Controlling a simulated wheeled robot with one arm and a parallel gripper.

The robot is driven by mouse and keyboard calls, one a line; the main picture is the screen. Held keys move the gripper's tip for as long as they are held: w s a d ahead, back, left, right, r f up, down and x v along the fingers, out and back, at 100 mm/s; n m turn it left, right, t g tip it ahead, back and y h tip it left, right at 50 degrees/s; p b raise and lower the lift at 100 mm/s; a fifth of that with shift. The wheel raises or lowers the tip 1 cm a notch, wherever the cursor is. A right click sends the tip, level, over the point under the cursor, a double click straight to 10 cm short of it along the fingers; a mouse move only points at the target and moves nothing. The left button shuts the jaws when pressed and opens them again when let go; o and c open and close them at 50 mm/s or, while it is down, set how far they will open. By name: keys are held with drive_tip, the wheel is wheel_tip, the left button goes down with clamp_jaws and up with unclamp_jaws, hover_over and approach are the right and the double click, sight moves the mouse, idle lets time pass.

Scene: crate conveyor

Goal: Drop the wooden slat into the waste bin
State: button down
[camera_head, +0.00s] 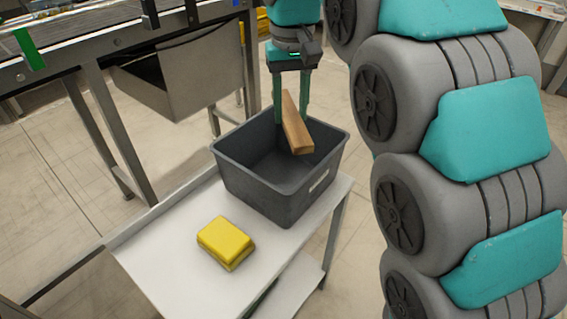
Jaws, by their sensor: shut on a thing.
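The wooden slat (297,127) is a light brown bar, held tilted over the dark grey open crate (262,186), which may be the waste bin. My gripper (291,110) is above the crate, with its two teal fingers on either side of the slat, shut on it. The slat's near end hangs over the crate's right part. I cannot tell how far the slat is below the crate's rim. The part of the crate floor that shows is bare.
The crate stands on a white side table (191,262). A yellow block (225,242), perhaps a sponge, lies in front of it. A metal chute or box (190,75) hangs under the conveyor frame (95,115) at the upper left. My arm fills the right side.

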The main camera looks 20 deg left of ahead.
drive_tip(key=shift+f+b, duration=1.15)
drive_tip(key=shift+f, duration=0.95)
drive_tip(key=shift+c, duration=1.7)
unclamp_jaws()
